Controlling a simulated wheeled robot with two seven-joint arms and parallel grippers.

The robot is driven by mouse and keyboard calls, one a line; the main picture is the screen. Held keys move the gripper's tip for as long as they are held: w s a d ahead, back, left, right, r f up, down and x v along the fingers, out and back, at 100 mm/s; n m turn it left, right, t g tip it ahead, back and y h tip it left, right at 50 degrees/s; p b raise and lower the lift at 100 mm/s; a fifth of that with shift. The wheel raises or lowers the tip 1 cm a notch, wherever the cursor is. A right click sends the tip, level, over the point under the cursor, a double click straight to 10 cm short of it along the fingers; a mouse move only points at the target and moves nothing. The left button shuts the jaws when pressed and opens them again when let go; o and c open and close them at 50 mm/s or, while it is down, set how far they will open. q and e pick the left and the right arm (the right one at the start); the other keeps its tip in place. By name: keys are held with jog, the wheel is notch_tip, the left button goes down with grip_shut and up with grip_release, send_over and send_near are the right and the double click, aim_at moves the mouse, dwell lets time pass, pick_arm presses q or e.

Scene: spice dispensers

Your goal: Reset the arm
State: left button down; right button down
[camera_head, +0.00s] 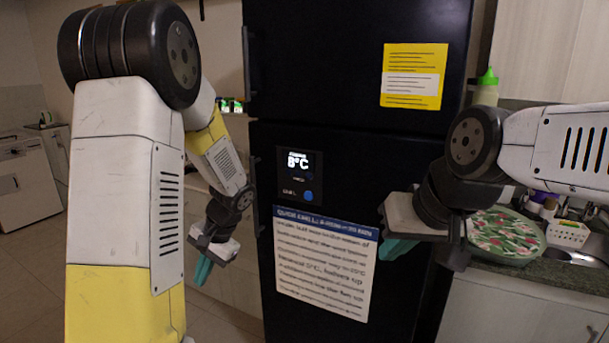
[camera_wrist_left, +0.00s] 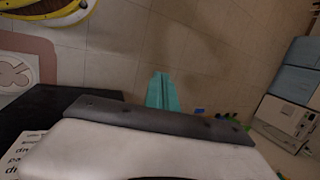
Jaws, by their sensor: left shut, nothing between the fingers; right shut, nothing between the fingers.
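My left gripper (camera_head: 203,269) hangs low in front of the left side of the black fridge, its teal fingers pointing down. It is shut and empty; the wrist view shows its teal fingers (camera_wrist_left: 161,91) together over the tiled floor. My left arm fills the left of the head view. My right gripper (camera_head: 398,248) is in front of the fridge's right side, its teal fingers shut with nothing between them. My right arm comes in from the right edge.
The black fridge (camera_head: 350,160) stands closed in the middle, with a display, a yellow note (camera_head: 413,76) and a white notice (camera_head: 324,262). At right, a counter holds a patterned oval tray (camera_head: 503,236), a white basket (camera_head: 568,233) and a green-capped bottle (camera_head: 487,88). Tiled floor is open at left.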

pick_arm(q)
jog(key=s+d+r+n+t+h, duration=0.2)
jog(key=s+d+r+t+h, duration=0.1)
jog(key=s+d+r, duration=0.2)
jog(key=s+d+r+n+t+h, duration=0.1)
jog(key=s+d+r+t+h, duration=0.2)
jog(key=s+d+r, duration=0.3)
jog(key=s+r+h, duration=0.1)
jog(key=s+r, duration=0.3)
jog(key=r, duration=0.4)
jog(key=shift+d+n, duration=0.25)
jog(key=shift+n, duration=0.15)
